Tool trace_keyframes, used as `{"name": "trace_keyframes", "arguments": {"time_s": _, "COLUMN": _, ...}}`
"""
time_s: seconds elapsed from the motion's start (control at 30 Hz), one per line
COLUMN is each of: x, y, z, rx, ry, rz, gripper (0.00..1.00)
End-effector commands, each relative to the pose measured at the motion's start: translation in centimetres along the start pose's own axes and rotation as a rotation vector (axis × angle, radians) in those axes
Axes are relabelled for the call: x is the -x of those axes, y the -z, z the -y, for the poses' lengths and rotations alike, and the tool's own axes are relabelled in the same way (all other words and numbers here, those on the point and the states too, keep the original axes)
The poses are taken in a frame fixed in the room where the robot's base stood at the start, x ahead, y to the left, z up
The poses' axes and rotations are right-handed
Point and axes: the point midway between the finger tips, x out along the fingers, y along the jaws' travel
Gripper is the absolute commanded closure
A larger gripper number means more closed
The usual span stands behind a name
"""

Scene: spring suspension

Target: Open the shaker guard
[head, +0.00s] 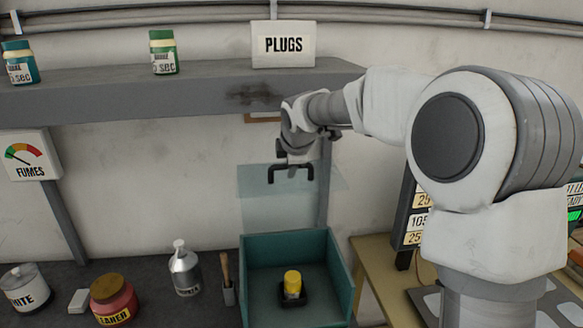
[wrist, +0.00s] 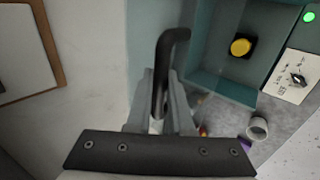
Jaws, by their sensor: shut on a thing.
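The shaker (head: 346,268) is a teal open-topped box with a yellow-capped bottle (head: 292,284) in a black holder inside. Its guard (head: 258,184) is a clear, bluish panel, raised above the back of the box, so the box's top is uncovered. The guard's black U-shaped handle (head: 291,168) is at my gripper (head: 290,160). In the wrist view, my gripper (wrist: 165,108) has its grey fingers closed around the black handle (wrist: 174,45). The box with the yellow cap (wrist: 241,47) shows at upper right there.
A grey shelf (head: 120,92) with jars and a PLUGS sign (head: 283,45) runs above. A spray-type metal bottle (head: 185,268), a brush in a holder (head: 227,282) and jars stand left of the box. A display board (head: 412,215) stands at right.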

Motion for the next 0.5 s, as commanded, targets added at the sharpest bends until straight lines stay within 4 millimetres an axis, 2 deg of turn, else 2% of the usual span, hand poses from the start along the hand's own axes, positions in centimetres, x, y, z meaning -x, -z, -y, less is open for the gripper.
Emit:
{"name": "trace_keyframes", "arguments": {"time_s": 0.43, "x": -0.04, "y": -0.05, "z": -0.07, "rx": 0.001, "ry": 0.009, "rz": 0.001, "gripper": 1.00}}
{"name": "trace_keyframes", "arguments": {"time_s": 0.47, "x": -0.04, "y": -0.05, "z": -0.07, "rx": 0.001, "ry": 0.009, "rz": 0.001, "gripper": 0.77}}
{"name": "trace_keyframes", "arguments": {"time_s": 0.5, "x": -0.04, "y": -0.05, "z": -0.07, "rx": 0.001, "ry": 0.009, "rz": 0.001, "gripper": 0.70}}
